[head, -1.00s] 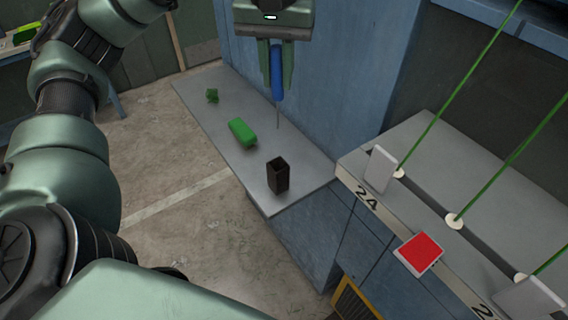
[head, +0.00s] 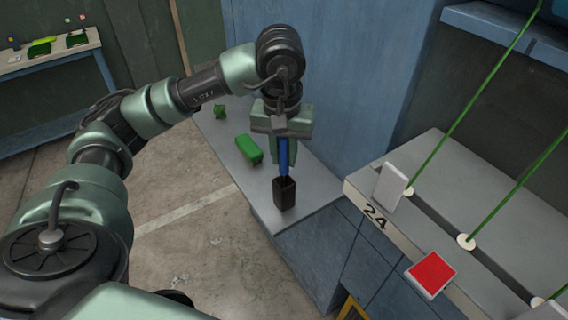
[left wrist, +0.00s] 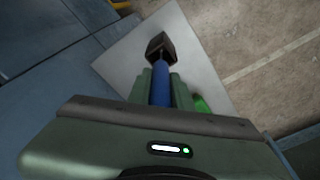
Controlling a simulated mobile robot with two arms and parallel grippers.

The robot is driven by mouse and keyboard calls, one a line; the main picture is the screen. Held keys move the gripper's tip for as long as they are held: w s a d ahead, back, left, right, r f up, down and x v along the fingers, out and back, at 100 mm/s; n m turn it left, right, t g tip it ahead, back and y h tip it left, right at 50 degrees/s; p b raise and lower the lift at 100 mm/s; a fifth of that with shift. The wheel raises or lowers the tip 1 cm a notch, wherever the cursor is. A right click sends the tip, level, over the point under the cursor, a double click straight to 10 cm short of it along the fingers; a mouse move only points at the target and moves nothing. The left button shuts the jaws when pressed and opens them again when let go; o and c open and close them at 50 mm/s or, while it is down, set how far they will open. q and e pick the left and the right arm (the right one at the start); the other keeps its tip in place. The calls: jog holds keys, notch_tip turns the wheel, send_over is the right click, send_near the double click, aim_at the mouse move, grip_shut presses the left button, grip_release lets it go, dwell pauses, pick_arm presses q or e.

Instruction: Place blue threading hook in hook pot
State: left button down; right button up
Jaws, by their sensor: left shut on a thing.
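My left gripper (head: 284,150) is shut on the blue threading hook (head: 284,160), which hangs upright with its blue handle between the fingers. The hook also shows in the left wrist view (left wrist: 161,84). The hook pot (head: 285,194) is a dark square open-topped pot near the front end of the grey bench top. It also shows in the left wrist view (left wrist: 160,46). The hook's lower end is at the pot's mouth; how far its thin tip reaches inside is hidden. My right gripper is not in view.
A green block (head: 249,150) and a small green piece (head: 220,111) lie on the grey bench top (head: 262,195) behind the pot. To the right, a machine with green threads carries a red square plate (head: 430,273). A blue panel (head: 335,80) rises behind the bench.

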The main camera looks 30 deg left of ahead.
aim_at(284, 168)
pick_arm(q)
notch_tip(284, 168, down, 4)
jog(key=shift+r+p, duration=0.1)
jog(key=shift+p, duration=0.4)
jog(key=shift+f+b, duration=0.3)
jog(key=shift+b, duration=0.1)
jog(key=c, duration=1.3)
grip_release()
jog(key=shift+r, duration=0.1)
